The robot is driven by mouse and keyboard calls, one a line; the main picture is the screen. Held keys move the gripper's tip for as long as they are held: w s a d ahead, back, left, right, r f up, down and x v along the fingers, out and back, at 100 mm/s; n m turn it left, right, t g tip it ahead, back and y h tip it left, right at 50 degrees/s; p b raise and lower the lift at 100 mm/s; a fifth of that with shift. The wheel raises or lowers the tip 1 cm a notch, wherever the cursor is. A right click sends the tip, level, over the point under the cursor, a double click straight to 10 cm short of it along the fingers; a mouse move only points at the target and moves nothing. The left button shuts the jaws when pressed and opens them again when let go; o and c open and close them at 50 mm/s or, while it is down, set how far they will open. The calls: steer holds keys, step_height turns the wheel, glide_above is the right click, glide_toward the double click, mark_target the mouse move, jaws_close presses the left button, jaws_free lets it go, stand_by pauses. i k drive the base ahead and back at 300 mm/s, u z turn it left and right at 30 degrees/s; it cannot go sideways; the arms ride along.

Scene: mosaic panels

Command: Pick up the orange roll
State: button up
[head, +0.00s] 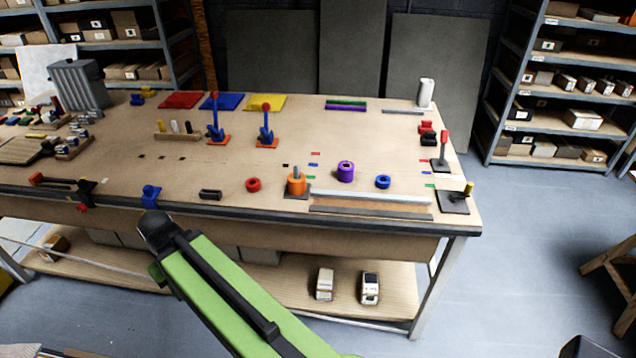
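The orange roll (296,187) stands upright near the front edge of the workbench (225,170), right of the middle. A grey-blue peg sticks up out of its top. A red ring (253,185) lies to its left. A purple roll (346,172) and a blue ring (383,182) stand to its right. My green arm reaches up from the bottom of the view and ends at a black joint in front of the bench edge, left of and below the roll. I see no gripper fingers, so my gripper is out of sight. Nothing touches the orange roll from my side.
A long metal rail (370,196) lies right of the roll along the front edge. A black cylinder (210,195) lies left of the red ring. Two orange-based levers (266,130) stand behind. The shelf below holds small boxes (325,285). Open floor lies to the right.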

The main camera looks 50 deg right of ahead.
mark_target(297, 187)
steer(key=i, duration=1)
